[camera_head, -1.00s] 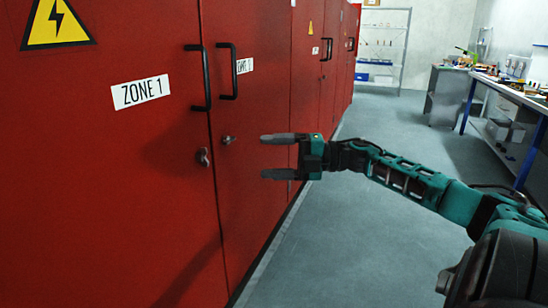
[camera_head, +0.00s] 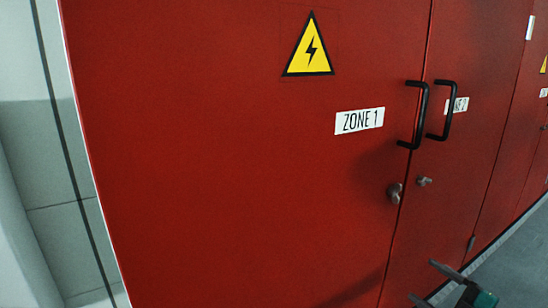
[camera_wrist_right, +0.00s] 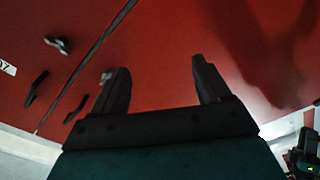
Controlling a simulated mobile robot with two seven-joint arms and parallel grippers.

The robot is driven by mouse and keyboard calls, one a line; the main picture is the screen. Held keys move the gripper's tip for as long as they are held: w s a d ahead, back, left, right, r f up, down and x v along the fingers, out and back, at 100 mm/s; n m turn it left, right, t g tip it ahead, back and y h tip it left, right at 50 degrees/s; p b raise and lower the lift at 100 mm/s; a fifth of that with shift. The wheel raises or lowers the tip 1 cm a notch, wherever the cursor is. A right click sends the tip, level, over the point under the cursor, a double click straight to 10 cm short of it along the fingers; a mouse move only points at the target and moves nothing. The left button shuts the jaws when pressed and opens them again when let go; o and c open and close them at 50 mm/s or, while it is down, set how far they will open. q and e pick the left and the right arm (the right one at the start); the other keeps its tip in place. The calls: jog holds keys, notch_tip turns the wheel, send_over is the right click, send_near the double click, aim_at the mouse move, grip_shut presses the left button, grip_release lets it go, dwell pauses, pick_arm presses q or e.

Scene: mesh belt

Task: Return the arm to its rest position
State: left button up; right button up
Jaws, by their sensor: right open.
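My right gripper (camera_head: 432,283) shows at the bottom right of the head view, cut off by the lower edge. Its two fingers are apart and nothing is between them. In the right wrist view the open gripper (camera_wrist_right: 163,85) points at the red cabinet (camera_wrist_right: 170,40), clear of its handles. In the head view the red cabinet (camera_head: 220,170) fills most of the picture, its doors closed. Most of my right arm is out of view. My left gripper is not in view.
Two black handles (camera_head: 418,115) and two lock knobs (camera_head: 395,193) stick out from the doors. A Zone 1 label (camera_head: 360,121) and a yellow warning sign (camera_head: 308,46) are on the left door. Grey floor (camera_head: 515,260) is free at the right. A pale wall (camera_head: 40,170) stands at the left.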

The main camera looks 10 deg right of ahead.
pick_arm(q)
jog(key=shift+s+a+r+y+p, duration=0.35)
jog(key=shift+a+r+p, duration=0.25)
jog(key=shift+p, duration=0.45)
pick_arm(e)
jog(key=s+a+f+m+g+h, duration=0.2)
jog(key=s+a+f+m+g, duration=0.1)
jog(key=s+a+f+m, duration=0.4)
jog(key=s+a+f+m+g+h, duration=0.2)
jog(key=s+a+f+m, duration=0.5)
jog(key=a, duration=0.6)
jog(key=shift+s+a+f+g+h, duration=0.2)
jog(key=shift+s+f+g+h, duration=0.2)
jog(key=shift+s+f+h, duration=0.4)
